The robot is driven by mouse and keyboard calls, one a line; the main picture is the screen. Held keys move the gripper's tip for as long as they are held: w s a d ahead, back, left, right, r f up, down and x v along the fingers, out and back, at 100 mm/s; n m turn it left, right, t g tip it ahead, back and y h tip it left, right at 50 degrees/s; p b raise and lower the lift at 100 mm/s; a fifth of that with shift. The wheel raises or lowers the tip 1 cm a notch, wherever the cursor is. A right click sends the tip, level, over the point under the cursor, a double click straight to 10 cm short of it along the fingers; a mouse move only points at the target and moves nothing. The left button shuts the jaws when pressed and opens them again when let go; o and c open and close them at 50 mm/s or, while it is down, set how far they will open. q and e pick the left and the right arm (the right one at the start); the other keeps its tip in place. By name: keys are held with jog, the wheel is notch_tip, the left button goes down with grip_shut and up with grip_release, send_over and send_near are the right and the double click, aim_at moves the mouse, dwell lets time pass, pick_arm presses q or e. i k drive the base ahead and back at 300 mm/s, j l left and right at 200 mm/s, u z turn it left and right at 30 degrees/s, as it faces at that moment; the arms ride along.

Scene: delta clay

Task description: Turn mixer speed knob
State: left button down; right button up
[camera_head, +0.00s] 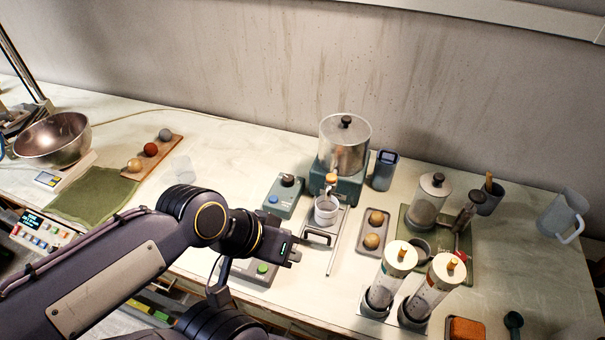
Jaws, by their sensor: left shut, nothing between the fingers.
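A teal-based mixer (340,185) with a clear drum and a dark lid knob stands at the back centre. Left of it lies a grey-green control box (281,204) with a blue button and a dark knob (288,181) on its top. I cannot tell for certain that this is the speed knob. My left gripper (294,251) is shut and empty, in front of the control box in the picture and apart from the knob. It partly covers a second box with a green button (262,268). My right gripper is not in view.
A white cup (326,209) stands under the mixer's spout. A tray with two balls (373,222) and two clear cylinders with orange-topped lids (400,257) stand to the right. A metal bowl (54,139) is at the far left. Bare table lies left of the control box.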

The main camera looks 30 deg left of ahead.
aim_at(287, 180)
jog(key=k+j+u, duration=0.1)
jog(key=j+u, duration=0.3)
jog(key=j, duration=0.15)
jog(key=j+u, duration=0.8)
jog(key=j, duration=0.3)
jog(key=i+j+u, duration=0.25)
jog(key=k+l, duration=0.05)
jog(key=k, duration=0.05)
